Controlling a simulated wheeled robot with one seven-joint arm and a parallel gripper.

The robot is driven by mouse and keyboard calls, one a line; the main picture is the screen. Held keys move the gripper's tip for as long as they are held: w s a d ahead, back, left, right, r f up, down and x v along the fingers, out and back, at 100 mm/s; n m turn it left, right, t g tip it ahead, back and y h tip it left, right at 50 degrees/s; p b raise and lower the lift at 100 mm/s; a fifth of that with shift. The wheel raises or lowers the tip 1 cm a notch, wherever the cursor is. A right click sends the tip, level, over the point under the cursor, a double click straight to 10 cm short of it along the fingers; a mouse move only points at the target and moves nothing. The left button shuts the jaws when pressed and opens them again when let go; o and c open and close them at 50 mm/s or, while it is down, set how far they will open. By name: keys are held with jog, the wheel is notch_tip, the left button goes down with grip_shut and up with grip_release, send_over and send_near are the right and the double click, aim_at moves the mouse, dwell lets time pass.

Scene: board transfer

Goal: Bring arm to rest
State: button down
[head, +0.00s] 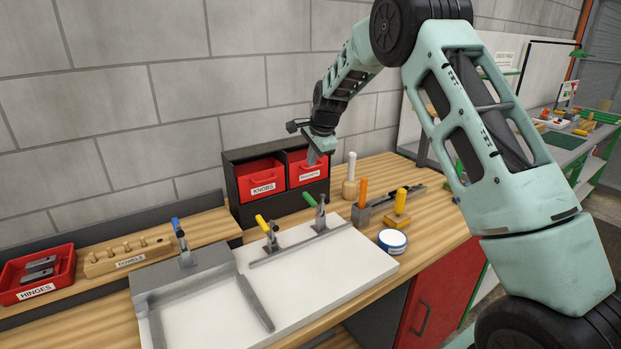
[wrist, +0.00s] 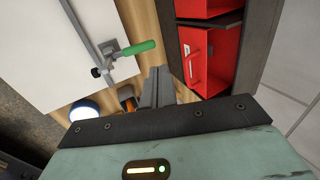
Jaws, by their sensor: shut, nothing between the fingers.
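My gripper (head: 312,157) hangs from my raised green arm, in front of the right red drawer of a black cabinet in the head view. In the wrist view its fingers (wrist: 158,84) are together, with nothing between them. They sit between the green clamp handle (wrist: 139,47) and the red bins (wrist: 197,58). The bent arm fills the right side of the head view.
Below is a white board (head: 345,262) in a grey fixture with blue, yellow and green-handled clamps. Behind stands the black cabinet (head: 231,185) with drawers. A blue-rimmed round tin (head: 392,241) and upright handled tools are at right. A hinge tray (head: 68,262) is far left.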

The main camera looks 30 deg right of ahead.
jog(key=shift+s+r, duration=0.2)
jog(key=shift+r, duration=1.1)
jog(key=s+a+r+n+g+y+b, duration=0.1)
jog(key=s+a+n, duration=0.5)
jog(key=s+a, duration=0.55)
jog(key=s+a+n+g+y, duration=0.1)
jog(key=s+a+n+g, duration=0.1)
jog(key=s+a+n, duration=0.9)
jog(key=s+a+f+n, duration=0.1)
jog(key=s+a+n, duration=0.1)
jog(key=s, duration=0.6)
jog(key=s+a+f+n+g+h, duration=0.1)
jog(key=s+a+n, duration=0.1)
jog(key=s, duration=0.6)
jog(key=s+a+f+n, duration=0.1)
jog(key=s+a+n, duration=0.2)
jog(key=s, duration=0.6)
jog(key=shift+f+n+g+h+b, duration=0.3)
jog(key=shift+f+n+b, duration=0.1)
jog(key=shift+n, duration=0.3)
jog(key=shift+s+a, duration=0.1)
jog(key=shift+s, duration=0.05)
